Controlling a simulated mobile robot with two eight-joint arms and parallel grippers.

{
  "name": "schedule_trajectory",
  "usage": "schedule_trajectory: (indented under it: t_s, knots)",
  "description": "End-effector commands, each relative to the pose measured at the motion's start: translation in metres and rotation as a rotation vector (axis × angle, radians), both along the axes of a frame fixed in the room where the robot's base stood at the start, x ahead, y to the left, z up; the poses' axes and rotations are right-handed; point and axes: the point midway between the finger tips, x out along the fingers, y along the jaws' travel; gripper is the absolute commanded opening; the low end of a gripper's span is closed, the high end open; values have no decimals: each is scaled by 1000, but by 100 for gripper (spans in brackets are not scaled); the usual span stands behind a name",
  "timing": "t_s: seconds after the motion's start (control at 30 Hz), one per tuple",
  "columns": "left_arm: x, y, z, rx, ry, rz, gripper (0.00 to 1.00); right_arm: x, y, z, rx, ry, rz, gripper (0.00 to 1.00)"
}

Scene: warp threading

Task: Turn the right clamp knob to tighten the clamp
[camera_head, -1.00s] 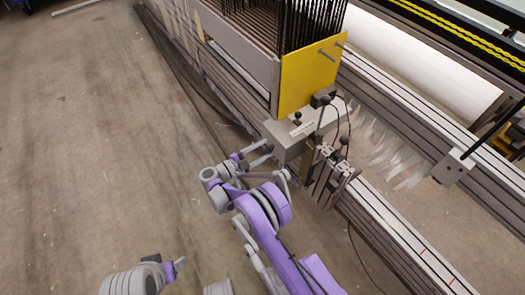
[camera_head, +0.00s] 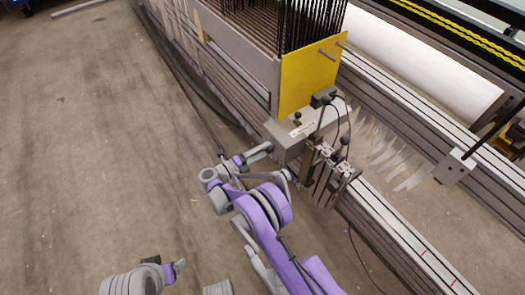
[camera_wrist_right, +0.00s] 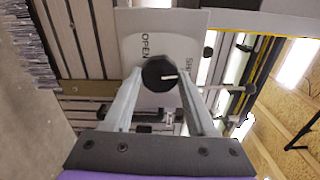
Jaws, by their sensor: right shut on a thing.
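The clamp knob (camera_wrist_right: 155,68) is round and black with a white pointer mark. It sits on a light grey plate (camera_wrist_right: 188,22) marked OPEN on the left and a partly hidden word starting with SH on the right. The mark points right, roughly towards the SH side. My right gripper (camera_wrist_right: 159,82) has its two grey fingers on both sides of the knob, shut on it. In the head view my right gripper (camera_head: 268,149) reaches the side of the grey clamp box (camera_head: 285,135); the knob is hidden there.
A yellow end plate (camera_head: 309,80) and a rack of dark upright wires (camera_head: 285,22) stand just behind the box. A small black-knobbed mechanism with cables (camera_head: 330,172) sits to its right on the long rail (camera_head: 405,240). The floor (camera_head: 90,140) at left is clear.

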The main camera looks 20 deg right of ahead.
Motion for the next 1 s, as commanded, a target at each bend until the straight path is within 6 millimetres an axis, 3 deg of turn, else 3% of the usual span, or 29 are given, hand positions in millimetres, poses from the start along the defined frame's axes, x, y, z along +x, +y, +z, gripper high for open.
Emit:
schedule_trajectory:
  t_s: [0.57,0.6,0.77,1.0]
  knots:
    - [0,0,0,0,0,0,71,0,2,0,13,-31,3,1]
    - [0,0,0,0,0,0,71,0,2,0,13,-31,3,61]
    - [0,0,0,0,0,0,71,0,1,0,12,-32,2,87]
    - [0,0,0,0,0,0,71,0,1,0,11,-31,1,87]
